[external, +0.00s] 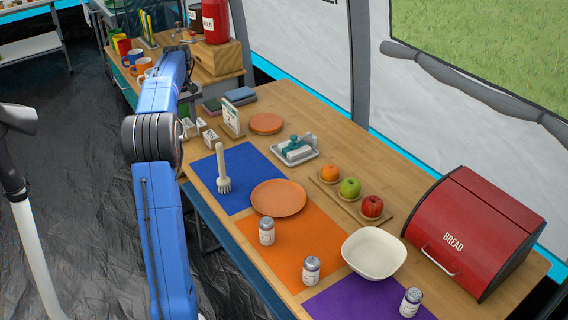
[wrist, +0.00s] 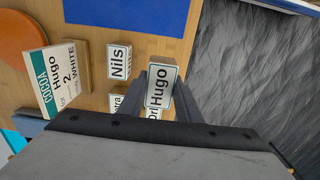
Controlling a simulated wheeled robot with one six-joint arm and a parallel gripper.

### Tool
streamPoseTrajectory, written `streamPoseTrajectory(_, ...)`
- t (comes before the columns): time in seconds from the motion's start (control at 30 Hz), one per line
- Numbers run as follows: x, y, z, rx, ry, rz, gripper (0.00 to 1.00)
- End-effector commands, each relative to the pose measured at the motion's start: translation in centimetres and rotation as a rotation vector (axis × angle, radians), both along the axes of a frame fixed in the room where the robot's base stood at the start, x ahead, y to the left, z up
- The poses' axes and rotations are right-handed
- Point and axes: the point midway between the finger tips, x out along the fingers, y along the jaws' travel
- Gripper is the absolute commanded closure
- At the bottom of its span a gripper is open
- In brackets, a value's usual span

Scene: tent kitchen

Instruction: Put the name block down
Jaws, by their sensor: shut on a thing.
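The name block reading "Hugo" (wrist: 159,87) is in the wrist view, between the fingers of my gripper (wrist: 165,92). The gripper is shut on it. It looks larger than the other blocks, so it seems to be above the table, but I cannot tell its exact height. Other name blocks stand close by on the wood: "Nils" (wrist: 118,62), one ending in "tra" (wrist: 116,103), and one partly hidden behind the held block. In the external view my gripper is mostly hidden by my arm.
The table edge (wrist: 188,36) lies just right of the held block, with dark floor beyond.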

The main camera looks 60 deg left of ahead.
Motion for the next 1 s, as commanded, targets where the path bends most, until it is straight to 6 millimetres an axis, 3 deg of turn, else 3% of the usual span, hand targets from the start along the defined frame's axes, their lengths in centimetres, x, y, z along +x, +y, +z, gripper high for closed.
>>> streamPoseTrajectory(0.13,0.1,-0.5,1.4,0.001,0.0,-0.001,0.92)
streamPoseTrajectory(0.23,0.3,-1.9,1.9,0.0,0.001,-0.002,0.92)
streamPoseTrajectory(0.5,0.8,-9.1,2.3,0.0,0.003,-0.002,0.92)
streamPoseTrajectory(0.7,0.6,-13.2,2.0,0.0,0.004,-0.001,0.92)
streamPoseTrajectory(0.87,0.6,-14.7,1.6,-0.001,0.005,-0.002,0.92)
streamPoseTrajectory(1.0,0.5,-14.8,-0.4,-0.003,0.006,0.0,0.92)
